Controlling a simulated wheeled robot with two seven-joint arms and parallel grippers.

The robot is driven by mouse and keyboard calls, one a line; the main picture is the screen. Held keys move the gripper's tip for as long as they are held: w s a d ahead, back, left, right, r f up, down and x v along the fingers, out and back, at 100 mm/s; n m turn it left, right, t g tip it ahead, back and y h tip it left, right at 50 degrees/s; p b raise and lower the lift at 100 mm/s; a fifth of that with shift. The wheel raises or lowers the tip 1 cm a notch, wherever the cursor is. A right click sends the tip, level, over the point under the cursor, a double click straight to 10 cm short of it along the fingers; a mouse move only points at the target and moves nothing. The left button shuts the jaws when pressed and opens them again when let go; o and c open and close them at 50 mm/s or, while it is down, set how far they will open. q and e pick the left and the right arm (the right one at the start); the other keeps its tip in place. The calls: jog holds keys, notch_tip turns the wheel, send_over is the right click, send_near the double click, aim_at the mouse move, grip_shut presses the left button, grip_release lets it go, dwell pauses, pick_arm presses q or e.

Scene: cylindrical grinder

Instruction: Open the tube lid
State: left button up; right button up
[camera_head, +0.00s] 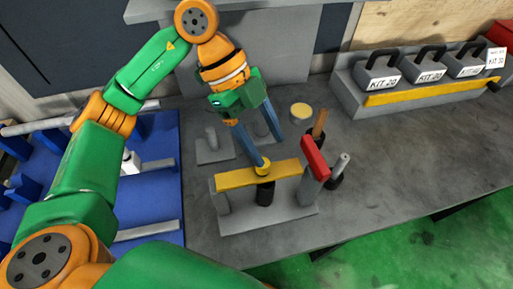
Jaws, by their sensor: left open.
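A grey stand (238,222) with a yellow crossbar (230,180) stands on the workbench. A black tube (265,193) shows upright below the middle of the bar. A round yellow cap (263,167), which looks like the tube lid, sits at bar height above the tube. My left gripper (270,149) reaches down from above with its two blue-grey fingers spread apart. One fingertip is right at the cap in the picture; I cannot tell if it touches. The other finger is behind it to the right. Nothing is between the fingers. My right gripper is not in view.
A red block (315,158) is at the stand's right end, beside a dark holder with a grey rod (341,166). A round yellow-topped piece (301,111) lies behind. A blue tray (160,202) is left.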

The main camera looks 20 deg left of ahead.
aim_at(260, 169)
pick_arm(q)
jog(key=shift+n+y, duration=0.6)
jog(key=shift+y, duration=0.1)
jog(key=f, duration=0.2)
jog(key=f+p, duration=0.1)
jog(key=f, duration=0.1)
jog(key=s+f, duration=0.1)
jog(key=f, duration=0.1)
jog(key=shift+w+f, duration=0.2)
jog(key=shift+f, duration=0.05)
grip_shut()
jog(key=shift+r, duration=0.1)
dwell(0.4)
